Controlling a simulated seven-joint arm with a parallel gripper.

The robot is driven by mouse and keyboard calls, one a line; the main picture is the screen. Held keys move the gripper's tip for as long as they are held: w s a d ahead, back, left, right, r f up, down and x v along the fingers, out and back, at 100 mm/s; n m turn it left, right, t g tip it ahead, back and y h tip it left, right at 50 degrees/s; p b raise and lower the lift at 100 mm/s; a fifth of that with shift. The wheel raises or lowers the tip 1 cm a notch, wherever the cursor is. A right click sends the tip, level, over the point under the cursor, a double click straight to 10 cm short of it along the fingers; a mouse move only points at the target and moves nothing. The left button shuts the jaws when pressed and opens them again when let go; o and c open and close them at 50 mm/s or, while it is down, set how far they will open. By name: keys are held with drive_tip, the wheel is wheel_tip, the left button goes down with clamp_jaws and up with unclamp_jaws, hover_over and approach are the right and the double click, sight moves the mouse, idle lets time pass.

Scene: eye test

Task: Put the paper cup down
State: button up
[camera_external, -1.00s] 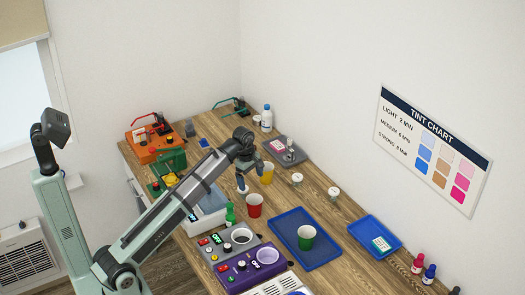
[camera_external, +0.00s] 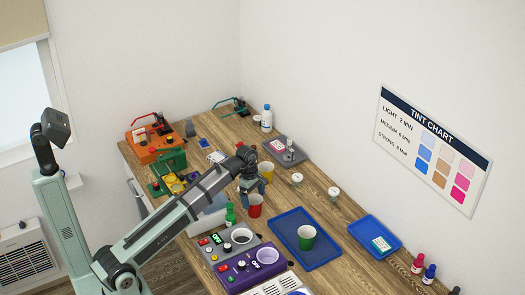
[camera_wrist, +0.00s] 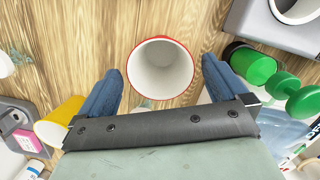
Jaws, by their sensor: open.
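A red paper cup (camera_external: 254,206) stands upright on the wooden bench, left of the blue tray. In the wrist view the red-rimmed cup (camera_wrist: 160,80) has a white, empty-looking inside. My gripper (camera_external: 253,188) is over the bench at the red cup. In the wrist view its blue fingers (camera_wrist: 162,70) are spread, one on each side of the cup, with a gap showing at each side. A yellow cup (camera_external: 267,170) stands behind, also at left in the wrist view (camera_wrist: 58,124). A green cup (camera_external: 306,238) stands on the blue tray (camera_external: 322,262).
Grey (camera_external: 218,250) and purple (camera_external: 238,278) machines are in front. White-lidded jars (camera_external: 297,179) stand to the right. Bare wood lies between the red cup and jars.

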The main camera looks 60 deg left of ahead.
sight(255, 200)
drive_tip(key=shift+w+d+f, duration=0.1)
drive_tip(key=shift+d+f, duration=0.1)
drive_tip(key=shift+f, duration=1.2)
drive_tip(key=shift+d+f, duration=0.15)
drive_tip(key=shift+f, duration=1.2)
drive_tip(key=shift+c, duration=0.5)
drive_tip(key=c, duration=0.9)
drive_tip(key=shift+r, duration=0.1)
drive_tip(key=shift+c, duration=0.2)
